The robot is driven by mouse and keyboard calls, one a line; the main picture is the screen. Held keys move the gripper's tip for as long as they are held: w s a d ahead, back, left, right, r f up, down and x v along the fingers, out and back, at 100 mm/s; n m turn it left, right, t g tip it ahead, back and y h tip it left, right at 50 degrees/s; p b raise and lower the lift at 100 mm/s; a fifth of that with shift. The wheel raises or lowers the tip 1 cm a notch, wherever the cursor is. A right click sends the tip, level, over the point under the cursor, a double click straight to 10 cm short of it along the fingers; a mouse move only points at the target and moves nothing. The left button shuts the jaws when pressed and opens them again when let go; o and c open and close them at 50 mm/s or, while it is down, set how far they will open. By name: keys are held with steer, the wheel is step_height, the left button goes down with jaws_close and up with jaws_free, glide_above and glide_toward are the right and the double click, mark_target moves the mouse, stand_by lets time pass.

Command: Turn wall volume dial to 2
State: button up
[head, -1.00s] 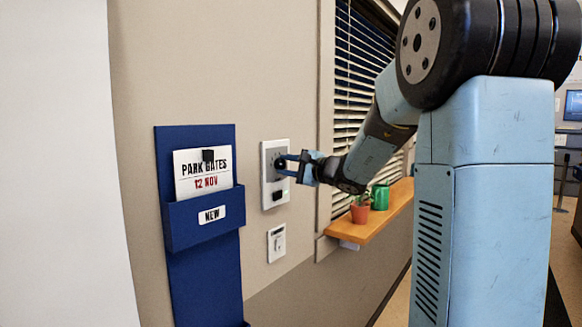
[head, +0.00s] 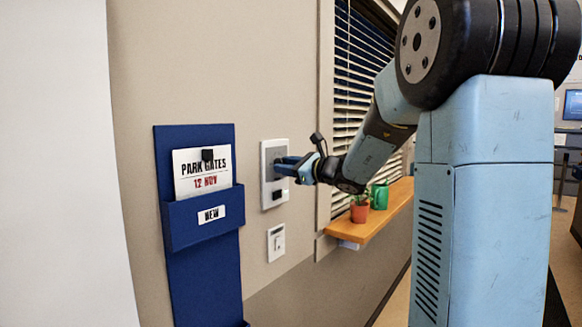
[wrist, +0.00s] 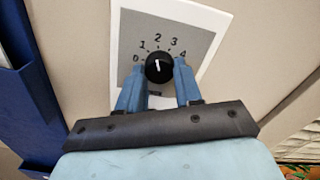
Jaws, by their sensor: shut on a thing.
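The black round volume dial (wrist: 158,69) sits on a pale grey and white wall plate (wrist: 205,42), with the numbers 0 to 4 around its upper side. Its white pointer mark points up in the wrist view, roughly toward the 2. My gripper (wrist: 159,75) is shut on the dial, one blue finger on each side. In the head view my gripper (head: 281,166) reaches the wall plate (head: 265,188) from the right, and its fingers hide the dial there.
A blue wall pocket (head: 178,220) with a "PARK GATES 12 NOV" card (head: 190,183) hangs left of the plate. A light switch (head: 276,242) is below. To the right are window blinds (head: 350,75) and a wooden shelf (head: 375,226) with a potted plant (head: 360,208) and a green mug (head: 380,196).

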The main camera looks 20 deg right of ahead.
steer(key=shift+a+r+m, duration=0.1)
steer(key=shift+r+m, duration=0.1)
steer(key=shift+m, duration=0.4)
steer(key=o, duration=1)
steer(key=shift+w+f, duration=0.1)
steer(key=shift+o, duration=0.2)
steer(key=v, duration=1.4)
